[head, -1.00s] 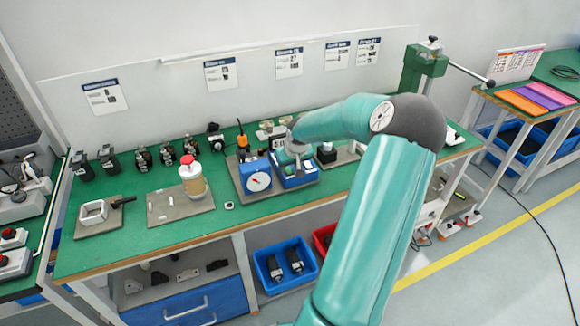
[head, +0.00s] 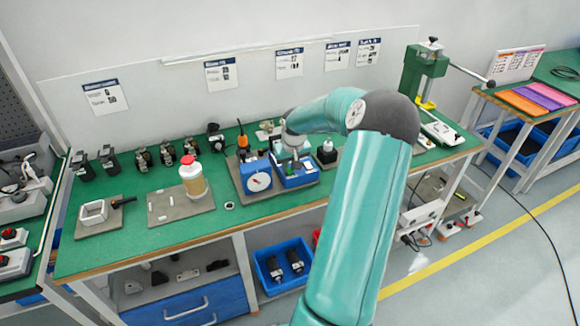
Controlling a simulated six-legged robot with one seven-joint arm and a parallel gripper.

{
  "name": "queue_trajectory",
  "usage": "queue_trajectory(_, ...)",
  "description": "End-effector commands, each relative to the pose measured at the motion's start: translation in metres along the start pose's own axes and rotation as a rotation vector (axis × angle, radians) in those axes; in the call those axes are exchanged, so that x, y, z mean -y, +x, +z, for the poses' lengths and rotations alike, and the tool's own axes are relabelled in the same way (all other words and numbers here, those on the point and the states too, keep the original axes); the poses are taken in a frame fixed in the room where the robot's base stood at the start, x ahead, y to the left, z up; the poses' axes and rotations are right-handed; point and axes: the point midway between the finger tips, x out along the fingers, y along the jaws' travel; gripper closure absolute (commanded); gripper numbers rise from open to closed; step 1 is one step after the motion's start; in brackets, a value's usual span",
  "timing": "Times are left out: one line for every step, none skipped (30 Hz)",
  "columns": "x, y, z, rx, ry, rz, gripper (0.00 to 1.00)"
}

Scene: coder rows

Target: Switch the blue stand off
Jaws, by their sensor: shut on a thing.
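The blue stand (head: 257,180) has a white round dial on its front and sits on a grey plate on the green bench. Joined or close to it on the right is a low blue box part (head: 297,182) with small dark and green details on top. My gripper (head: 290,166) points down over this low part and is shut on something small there. The fingertips and the held thing are small and partly hidden by my wrist, so I cannot make out its shape or the switch position.
A jar with a red lid (head: 192,180) stands left on a grey plate. A black piece with a white top (head: 326,152) stands close on the right. A green lever press (head: 424,75) is at the bench's right end. The bench's front strip is mostly clear.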

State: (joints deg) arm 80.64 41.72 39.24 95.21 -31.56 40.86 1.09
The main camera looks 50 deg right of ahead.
Motion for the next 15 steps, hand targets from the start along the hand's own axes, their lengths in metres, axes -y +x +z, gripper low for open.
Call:
queue_trajectory(-0.0008, 0.0007, -0.0018, 0.028, 0.0, 0.002, 1.0)
queue_trajectory(-0.0006, 0.0007, -0.0025, 0.044, 0.0, 0.002, 1.0)
queue_trajectory(-0.0008, 0.0006, -0.0029, 0.062, 0.0, 0.002, 1.0)
queue_trajectory(-0.0013, 0.0005, -0.0029, 0.075, 0.0, 0.002, 1.0)
queue_trajectory(-0.0007, 0.0005, -0.0032, 0.084, 0.0, 0.001, 1.0)
queue_trajectory(-0.0007, 0.0003, -0.0032, 0.095, 0.001, 0.0, 1.0)
queue_trajectory(-0.0011, 0.0002, -0.0033, 0.099, 0.002, 0.0, 1.0)
queue_trajectory(-0.0013, 0.0001, -0.0032, 0.102, 0.002, 0.0, 1.0)
queue_trajectory(-0.0015, 0.0001, -0.003, 0.105, 0.002, 0.0, 1.0)
queue_trajectory(-0.0015, 0.0, -0.0029, 0.106, 0.002, 0.0, 1.0)
queue_trajectory(-0.0016, 0.0, -0.0028, 0.106, 0.002, 0.0, 1.0)
queue_trajectory(-0.0016, -0.0001, -0.0027, 0.106, 0.002, 0.0, 1.0)
queue_trajectory(-0.0017, -0.0001, -0.0027, 0.106, 0.002, 0.0, 1.0)
queue_trajectory(-0.0017, -0.0002, -0.0027, 0.106, 0.002, 0.0, 1.0)
queue_trajectory(-0.0017, -0.0002, -0.0028, 0.106, 0.002, 0.0, 1.0)
